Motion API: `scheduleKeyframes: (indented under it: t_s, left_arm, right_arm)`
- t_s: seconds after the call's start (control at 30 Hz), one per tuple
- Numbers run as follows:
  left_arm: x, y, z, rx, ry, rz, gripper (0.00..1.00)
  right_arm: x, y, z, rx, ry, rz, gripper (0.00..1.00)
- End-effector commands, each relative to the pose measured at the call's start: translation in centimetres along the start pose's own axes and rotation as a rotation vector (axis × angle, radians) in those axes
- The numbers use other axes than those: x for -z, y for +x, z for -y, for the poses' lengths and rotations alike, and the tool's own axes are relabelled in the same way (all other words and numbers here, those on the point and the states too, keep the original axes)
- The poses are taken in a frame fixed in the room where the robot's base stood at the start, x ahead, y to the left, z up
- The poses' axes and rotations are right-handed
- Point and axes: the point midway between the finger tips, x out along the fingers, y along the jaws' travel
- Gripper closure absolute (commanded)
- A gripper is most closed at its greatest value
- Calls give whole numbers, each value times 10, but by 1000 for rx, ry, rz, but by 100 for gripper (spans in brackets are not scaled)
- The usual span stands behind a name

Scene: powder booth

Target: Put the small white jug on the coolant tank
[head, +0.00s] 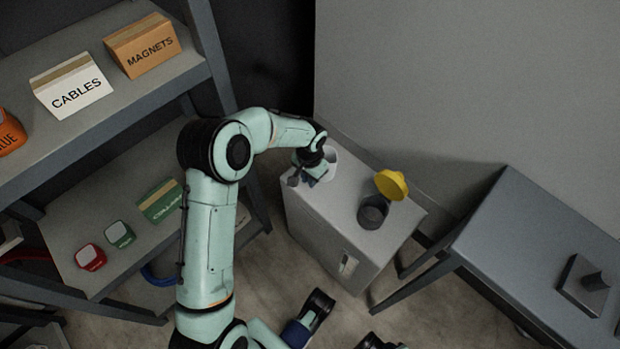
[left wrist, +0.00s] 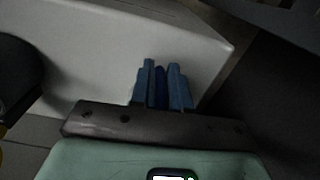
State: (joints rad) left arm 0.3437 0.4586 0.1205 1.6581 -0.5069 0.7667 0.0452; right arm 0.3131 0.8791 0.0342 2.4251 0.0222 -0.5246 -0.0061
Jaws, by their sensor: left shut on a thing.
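The coolant tank (head: 312,208) is a pale grey box in the middle of the head view, with a dark round filler neck (head: 373,212) and a yellow cap (head: 391,184) on top. My left gripper (head: 316,174) is at the tank's far left top corner, shut. A whitish rounded shape (head: 331,153) right beside it seems to be the small white jug, mostly hidden by the gripper. In the left wrist view the blue fingers (left wrist: 162,85) are close together in front of a pale surface; the held part is hard to make out.
A shelf (head: 125,115) with boxes marked CABLES (head: 75,88) and MAGNETS (head: 143,46) stands at the left. A grey table (head: 530,240) with a small dark block (head: 585,286) is at the right. A wall (head: 470,80) rises behind the tank. The tank's near top is clear.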

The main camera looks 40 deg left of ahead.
Motion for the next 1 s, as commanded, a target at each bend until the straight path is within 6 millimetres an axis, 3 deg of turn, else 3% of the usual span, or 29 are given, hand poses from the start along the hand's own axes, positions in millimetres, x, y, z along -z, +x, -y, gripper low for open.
scheduleKeyframes:
  t_s: [0.4,0.43,0.5,0.83,1.0]
  left_arm:
    - [1,6,0,0,0,-3,100]
    - [0,6,0,0,0,-2,77]
    - [0,5,0,0,0,-2,58]
    - [0,2,0,0,0,-3,58]
    - [1,-20,0,2,0,-6,58]
  right_arm:
    - [4,3,-1,-1,1,-12,57]
    - [4,3,-1,-1,1,-14,57]
    - [4,2,-1,-1,1,-13,57]
    - [2,0,0,0,0,-8,57]
    - [-6,-6,2,1,-2,16,57]
